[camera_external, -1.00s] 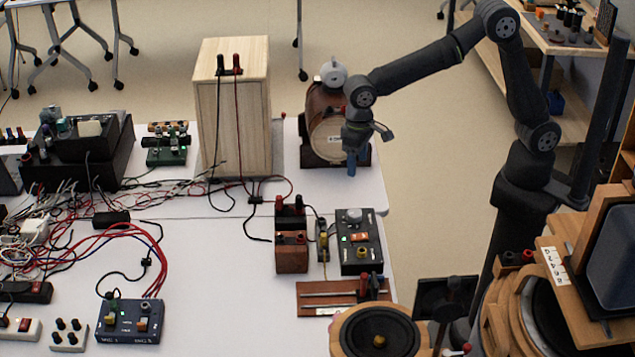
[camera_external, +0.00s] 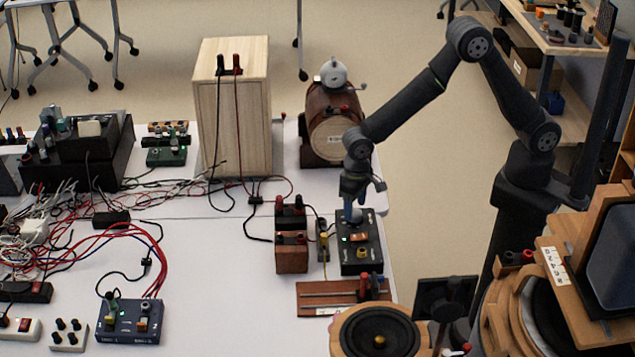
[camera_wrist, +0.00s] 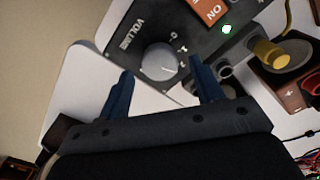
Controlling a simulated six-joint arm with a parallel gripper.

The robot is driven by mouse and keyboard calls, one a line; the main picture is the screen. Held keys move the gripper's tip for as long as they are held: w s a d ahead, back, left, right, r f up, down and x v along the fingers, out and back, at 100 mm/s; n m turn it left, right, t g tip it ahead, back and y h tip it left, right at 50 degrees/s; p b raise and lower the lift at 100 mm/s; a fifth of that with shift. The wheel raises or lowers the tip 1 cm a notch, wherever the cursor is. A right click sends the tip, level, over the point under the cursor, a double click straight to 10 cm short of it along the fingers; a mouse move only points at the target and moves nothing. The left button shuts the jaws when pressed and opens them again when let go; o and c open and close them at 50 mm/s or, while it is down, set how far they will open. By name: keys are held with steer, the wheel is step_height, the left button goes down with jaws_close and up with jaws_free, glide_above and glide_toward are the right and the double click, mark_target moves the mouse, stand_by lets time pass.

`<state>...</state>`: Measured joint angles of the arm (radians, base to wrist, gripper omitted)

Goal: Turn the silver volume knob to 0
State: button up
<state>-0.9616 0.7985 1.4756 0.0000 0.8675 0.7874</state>
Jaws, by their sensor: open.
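The silver volume knob (camera_wrist: 160,62) sits on the black control box (camera_external: 361,258), beside the printed word VOLUME and the marks 0 and 1. In the wrist view its white pointer line faces right and a little down, near the 1. My gripper (camera_wrist: 164,84) is open, with its two blue fingers apart on either side of the knob's near edge. I cannot tell whether either finger touches it. In the external view my gripper (camera_external: 350,212) hangs over the far end of the box and mostly hides the knob.
An orange ON switch (camera_wrist: 213,10) and a lit green lamp (camera_wrist: 227,29) are on the same box. A yellow plug (camera_wrist: 270,53) stands close to the right. Dark red terminal blocks (camera_external: 291,258) are left of the box. A wooden barrel (camera_external: 335,125) stands behind.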

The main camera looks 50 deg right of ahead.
steer(key=shift+f, duration=1.1)
steer(key=c, duration=1)
steer(key=shift+o, duration=0.2)
